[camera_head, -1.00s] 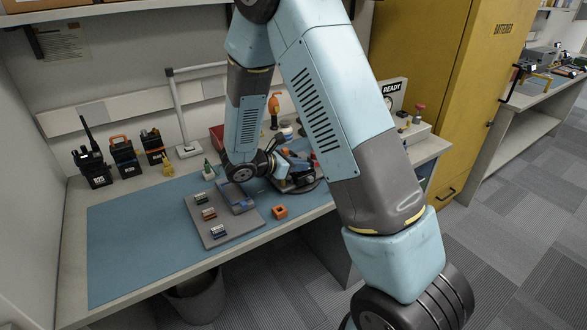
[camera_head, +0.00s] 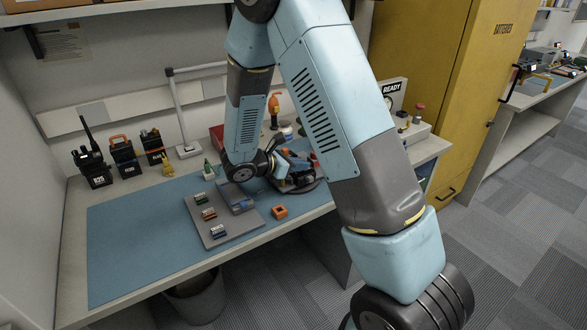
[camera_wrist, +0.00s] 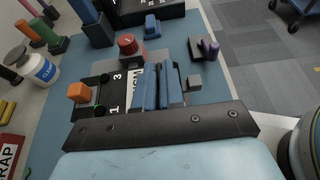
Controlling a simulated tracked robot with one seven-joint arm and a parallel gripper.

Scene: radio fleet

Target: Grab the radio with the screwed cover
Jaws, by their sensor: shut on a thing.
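A dark radio (camera_wrist: 92,98) with a red knob, an orange cap and white numbers lies beside my gripper (camera_wrist: 158,72) in the wrist view. My gripper's two narrow blue fingers are close together over the radio's pale lettered face. What they grip between them is mostly hidden. In the head view my gripper (camera_head: 278,160) is at the dark round stand (camera_head: 300,188), partly behind my arm. Three more radios stand upright at the back left: one with a tall antenna (camera_head: 94,168), one with an orange top (camera_head: 124,158) and a smaller one (camera_head: 153,148). I cannot make out a screwed cover.
A grey tray (camera_head: 217,237) with several small blocks lies on the blue mat (camera_head: 130,250). An orange block (camera_head: 280,212) sits beside it. A lamp (camera_head: 185,120) stands behind. The mat's left side is clear. A yellow cabinet (camera_head: 450,70) stands right.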

